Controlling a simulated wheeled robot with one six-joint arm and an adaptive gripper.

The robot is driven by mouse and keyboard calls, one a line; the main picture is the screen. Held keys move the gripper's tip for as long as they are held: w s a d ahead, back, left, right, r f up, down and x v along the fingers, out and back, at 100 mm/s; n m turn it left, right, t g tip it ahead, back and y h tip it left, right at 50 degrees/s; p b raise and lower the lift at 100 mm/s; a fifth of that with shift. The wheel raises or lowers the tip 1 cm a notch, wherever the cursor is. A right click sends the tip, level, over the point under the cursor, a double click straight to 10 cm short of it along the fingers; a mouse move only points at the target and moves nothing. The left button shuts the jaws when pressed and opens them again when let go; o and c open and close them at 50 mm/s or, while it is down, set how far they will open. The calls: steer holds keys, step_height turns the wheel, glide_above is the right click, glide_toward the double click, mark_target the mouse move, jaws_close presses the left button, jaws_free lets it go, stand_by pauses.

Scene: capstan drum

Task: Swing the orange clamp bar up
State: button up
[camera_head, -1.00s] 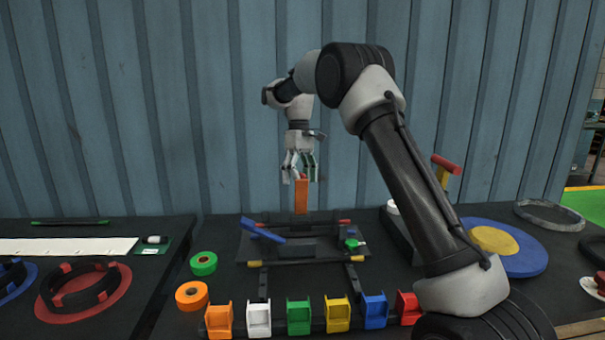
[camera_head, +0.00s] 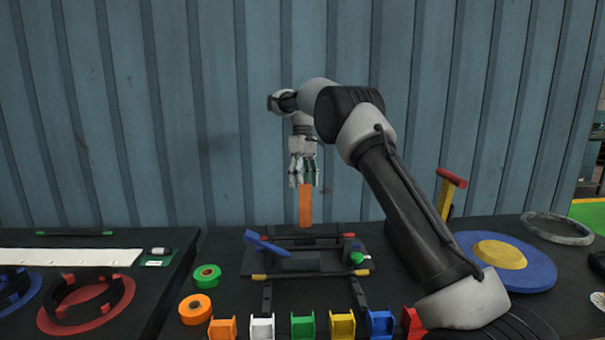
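The orange clamp bar (camera_head: 305,206) stands nearly upright at the back of the dark fixture (camera_head: 340,267), in the middle of the table. My gripper (camera_head: 304,185) points down from above, with its fingertips at the upper end of the bar. The fingers are apart, one toward each side of the bar's top. I cannot tell whether they touch it. The bar's lower end meets the rear of the fixture, and its hinge is too small to make out. A blue lever (camera_head: 265,243) slants at the fixture's left, and a green knob (camera_head: 357,258) sits at its right.
Several coloured bins (camera_head: 343,325) line the front. Green tape (camera_head: 207,276) and orange tape (camera_head: 195,309) lie left of the fixture. A blue disc with a yellow centre (camera_head: 500,254) and a red-topped yellow post (camera_head: 446,195) are at right. A corrugated wall stands behind.

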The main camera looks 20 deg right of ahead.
steer(key=w, duration=0.1)
steer(key=w+r, duration=0.1)
steer(key=w, duration=0.2)
steer(key=shift+d+r, duration=0.2)
steer(key=shift+d, duration=0.2)
steer(key=shift+s, duration=0.1)
